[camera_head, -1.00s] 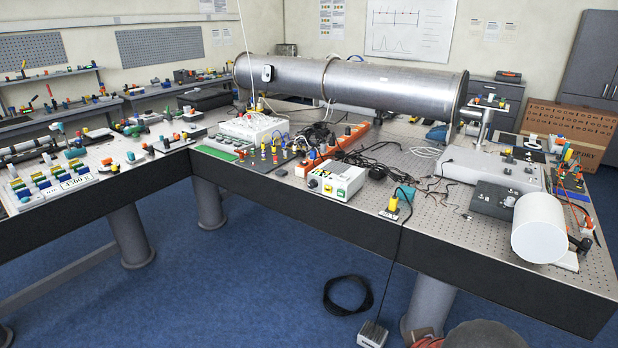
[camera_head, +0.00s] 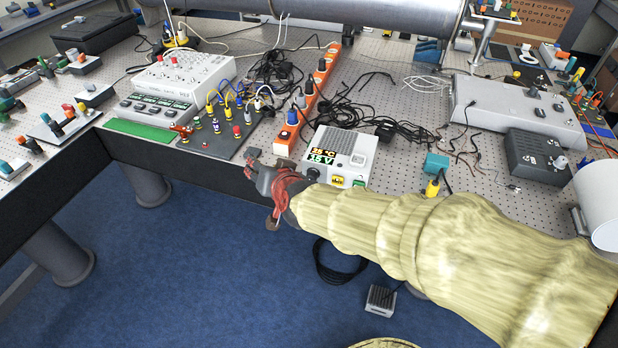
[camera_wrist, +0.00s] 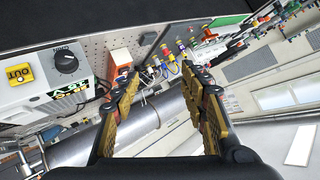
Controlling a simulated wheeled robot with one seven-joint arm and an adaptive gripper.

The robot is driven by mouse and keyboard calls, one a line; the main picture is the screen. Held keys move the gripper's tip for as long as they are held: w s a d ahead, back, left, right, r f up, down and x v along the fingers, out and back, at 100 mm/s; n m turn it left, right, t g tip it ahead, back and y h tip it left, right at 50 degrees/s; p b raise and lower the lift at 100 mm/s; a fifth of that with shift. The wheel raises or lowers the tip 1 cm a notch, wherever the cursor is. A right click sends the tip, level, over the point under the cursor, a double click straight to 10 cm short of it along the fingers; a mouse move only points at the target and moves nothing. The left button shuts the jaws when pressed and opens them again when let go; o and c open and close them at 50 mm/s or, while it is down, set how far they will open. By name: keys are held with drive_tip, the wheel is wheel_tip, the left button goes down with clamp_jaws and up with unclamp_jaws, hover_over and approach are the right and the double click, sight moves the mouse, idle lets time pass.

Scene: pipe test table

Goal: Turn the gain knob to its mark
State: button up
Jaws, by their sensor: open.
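A white box (camera_head: 340,155) with lit displays stands near the front edge of the table in the head view. A round black knob (camera_head: 312,174) is on its front face, partly hidden by my arm. The knob shows clearly in the wrist view (camera_wrist: 66,62), beside a yellow "OUT" label. My gripper (camera_head: 258,188) is at the table's front edge, left of the box. In the wrist view my gripper (camera_wrist: 160,72) is open and empty, with the knob outside its left finger and apart from it.
A black board with coloured plugs (camera_head: 225,130) and an orange power strip (camera_head: 305,105) lie behind my gripper. A white instrument (camera_head: 180,80) stands further left. Loose black cables (camera_head: 345,110) lie behind the box. A teal block (camera_head: 436,163) is to its right.

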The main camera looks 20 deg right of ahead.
drive_tip(key=w+f+m+t+h, duration=0.1)
drive_tip(key=w+f, duration=0.2)
drive_tip(key=m+t+h+p, duration=0.2)
drive_tip(key=m+h, duration=0.4)
drive_tip(key=h, duration=0.5)
approach(312, 176)
drive_tip(key=w+f, duration=0.2)
drive_tip(key=b+x, duration=0.2)
drive_tip(key=x, duration=0.5)
drive_tip(key=shift+d+r+n, duration=0.15)
drive_tip(key=shift+d+n, duration=0.15)
drive_tip(key=shift+d, duration=0.15)
drive_tip(key=c, duration=0.3)
drive_tip(key=c, duration=0.7)
clamp_jaws()
